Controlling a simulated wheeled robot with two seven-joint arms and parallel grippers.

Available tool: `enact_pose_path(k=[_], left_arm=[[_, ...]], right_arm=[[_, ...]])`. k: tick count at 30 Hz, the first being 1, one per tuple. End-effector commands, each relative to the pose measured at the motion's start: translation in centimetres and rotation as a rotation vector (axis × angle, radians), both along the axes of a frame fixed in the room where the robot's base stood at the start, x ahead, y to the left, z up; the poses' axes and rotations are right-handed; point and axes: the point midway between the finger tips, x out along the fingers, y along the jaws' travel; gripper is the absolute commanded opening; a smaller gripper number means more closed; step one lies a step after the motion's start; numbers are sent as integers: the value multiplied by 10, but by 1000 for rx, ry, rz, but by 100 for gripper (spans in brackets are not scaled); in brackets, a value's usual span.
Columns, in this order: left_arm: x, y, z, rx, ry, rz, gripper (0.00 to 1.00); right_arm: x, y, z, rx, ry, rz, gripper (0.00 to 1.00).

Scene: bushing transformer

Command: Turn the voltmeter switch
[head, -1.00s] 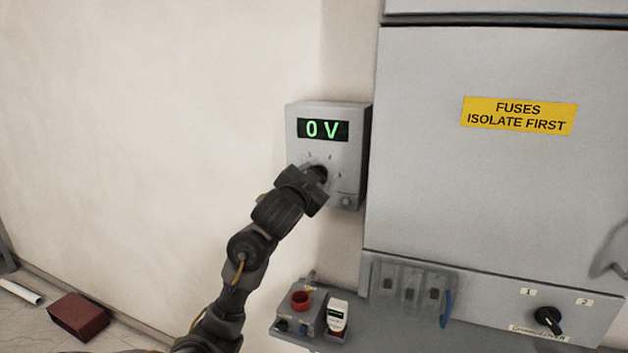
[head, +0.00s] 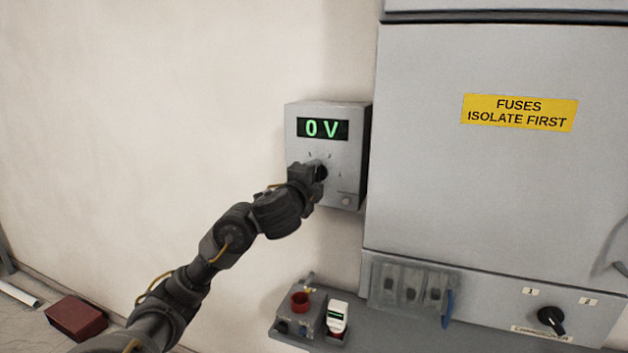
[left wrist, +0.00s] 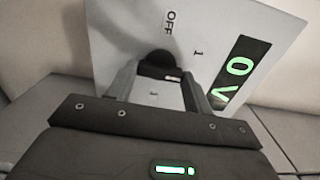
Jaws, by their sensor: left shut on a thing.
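The voltmeter (head: 345,150) is a grey box on the wall, with a green display (head: 323,129) reading 0 V. My left gripper (head: 318,172) is at the lower front of the voltmeter and is shut on the dark switch knob, which it mostly hides in the head view. In the left wrist view the black switch (left wrist: 157,66) sits between the two fingers of my left gripper (left wrist: 165,85). A white mark on the switch shows there, with the labels OFF (left wrist: 169,22) and 1 (left wrist: 198,53) beside it. My right gripper is not in view.
A large grey cabinet (head: 500,190) with a yellow fuse label stands right of the voltmeter. A shelf (head: 283,336) below holds a box with a red socket (head: 300,302) and a small white meter (head: 337,315). A dark red box (head: 76,318) lies on the floor at left.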

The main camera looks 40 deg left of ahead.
Motion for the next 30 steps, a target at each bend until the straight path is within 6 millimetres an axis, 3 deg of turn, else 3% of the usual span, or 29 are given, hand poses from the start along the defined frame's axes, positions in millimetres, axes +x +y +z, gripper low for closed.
enact_pose_path(k=[15,30], left_arm=[[0,0,-2,369,130,0,28],[0,0,-2,470,167,-2,28]], right_arm=[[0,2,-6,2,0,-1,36],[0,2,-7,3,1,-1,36]])
